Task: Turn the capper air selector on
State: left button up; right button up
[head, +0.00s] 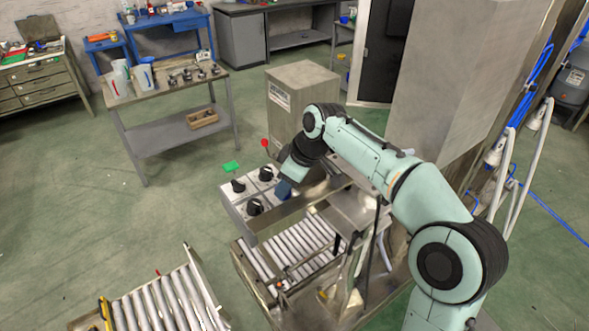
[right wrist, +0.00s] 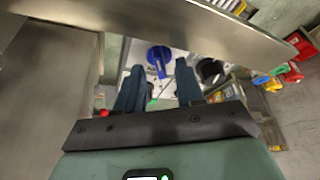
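A control panel (head: 240,207) with several black rotary knobs, one of them at its left (head: 238,186), stands in front of my right arm. My right gripper (head: 284,187) is over the panel's right end, pointing down at it. In the right wrist view a blue selector knob (right wrist: 158,57) shows ahead, between and beyond the two dark fingers of my open gripper (right wrist: 160,68). Its handle points down in that picture. A black knob (right wrist: 210,70) is to its right. The panel labels are too small to read. My left gripper is not in view.
A steel bar (right wrist: 190,28) crosses the wrist view close to the fingers. A roller conveyor (head: 290,250) lies below the panel, and a grey cabinet (head: 300,90) stands behind it. A red-knobbed lever (head: 264,143) rises beside the panel.

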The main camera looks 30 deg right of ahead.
jog(key=v, duration=1.2)
jog(key=shift+s+r, duration=0.2)
jog(key=shift+r, duration=0.05)
